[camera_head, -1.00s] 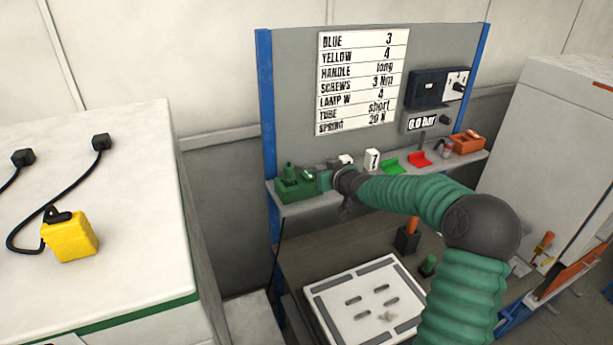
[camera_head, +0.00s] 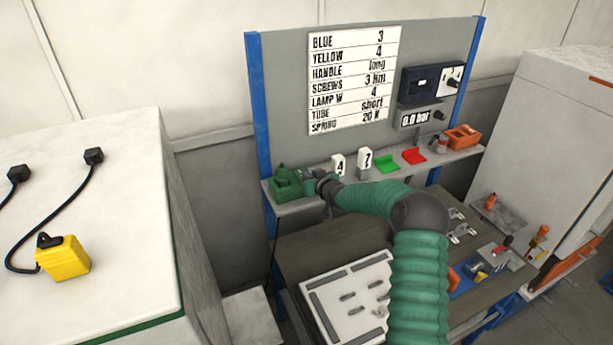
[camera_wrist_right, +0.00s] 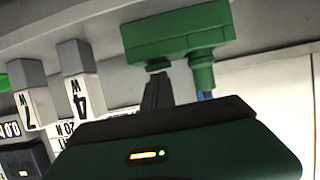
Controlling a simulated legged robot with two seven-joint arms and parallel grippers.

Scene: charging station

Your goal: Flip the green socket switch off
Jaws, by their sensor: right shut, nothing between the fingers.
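The green socket (camera_head: 287,184) sits at the left end of the grey shelf. It also shows close up in the right wrist view (camera_wrist_right: 175,35), with a small dark green part (camera_wrist_right: 158,66) and a round green stub (camera_wrist_right: 203,72) on the side facing my gripper. I cannot tell which part is the switch or how it is set. My right gripper (camera_head: 309,182) is shut and empty, just right of the socket. In the right wrist view its dark fingers (camera_wrist_right: 157,88) point at the small dark green part, very close; contact is unclear. My left gripper is not in view.
White blocks marked 4 (camera_head: 338,163) and 7 (camera_head: 365,158) stand on the shelf right of my gripper. A green tray (camera_head: 387,165), a red tray (camera_head: 413,156) and an orange box (camera_head: 462,137) stand farther right. The grey panel (camera_head: 285,100) rises behind.

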